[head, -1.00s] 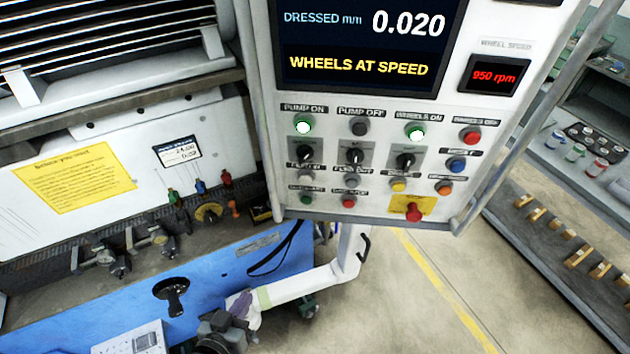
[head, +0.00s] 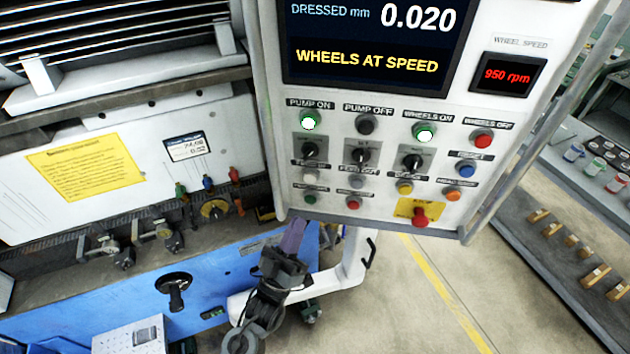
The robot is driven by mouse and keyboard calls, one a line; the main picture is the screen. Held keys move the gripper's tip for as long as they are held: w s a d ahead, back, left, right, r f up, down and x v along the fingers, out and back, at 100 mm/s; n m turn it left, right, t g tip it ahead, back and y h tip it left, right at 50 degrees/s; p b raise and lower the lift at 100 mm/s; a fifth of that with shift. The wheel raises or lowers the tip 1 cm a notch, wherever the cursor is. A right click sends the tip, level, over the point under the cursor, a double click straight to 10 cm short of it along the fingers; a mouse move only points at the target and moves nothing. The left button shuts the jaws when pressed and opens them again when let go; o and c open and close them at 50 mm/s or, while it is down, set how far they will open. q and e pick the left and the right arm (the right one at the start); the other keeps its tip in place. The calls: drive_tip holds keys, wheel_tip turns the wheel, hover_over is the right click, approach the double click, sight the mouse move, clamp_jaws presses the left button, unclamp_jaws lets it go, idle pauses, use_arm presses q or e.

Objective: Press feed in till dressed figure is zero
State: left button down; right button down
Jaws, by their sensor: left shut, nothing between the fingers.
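The control panel (head: 385,225) hangs in the middle of the head view. Its screen (head: 374,45) reads DRESSED mm 0.020 and WHEELS AT SPEED. The pump-on button (head: 310,121) and wheels-on button (head: 424,133) are lit. Below the three black selector knobs is a row of small buttons, among them a grey button (head: 357,182) whose label is blurred; I cannot read which one is feed in. My left gripper (head: 293,237) is shut and empty, just below the panel's lower left corner, apart from the buttons. My right gripper is not in view.
A red emergency stop (head: 420,216) on a yellow plate sits at the panel's bottom edge. A white support arm (head: 340,270) runs behind my gripper. The blue machine base (head: 225,275) with valves and levers is at left. A bench with brass parts (head: 570,240) stands at right.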

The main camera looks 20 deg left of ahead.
sight(310, 178)
use_arm(q)
drive_tip(key=shift+w+r, duration=0.1)
drive_tip(key=shift+r, duration=0.1)
idle(0.3)
drive_tip(key=w+a+b, duration=0.1)
drive_tip(key=w+b, duration=0.2)
drive_tip(key=w, duration=0.5)
drive_tip(key=shift+w+a+b, duration=0.15)
drive_tip(key=shift+w+b, duration=0.2)
drive_tip(key=shift+w, duration=0.1)
idle(1.9)
drive_tip(key=shift+w, duration=0.3)
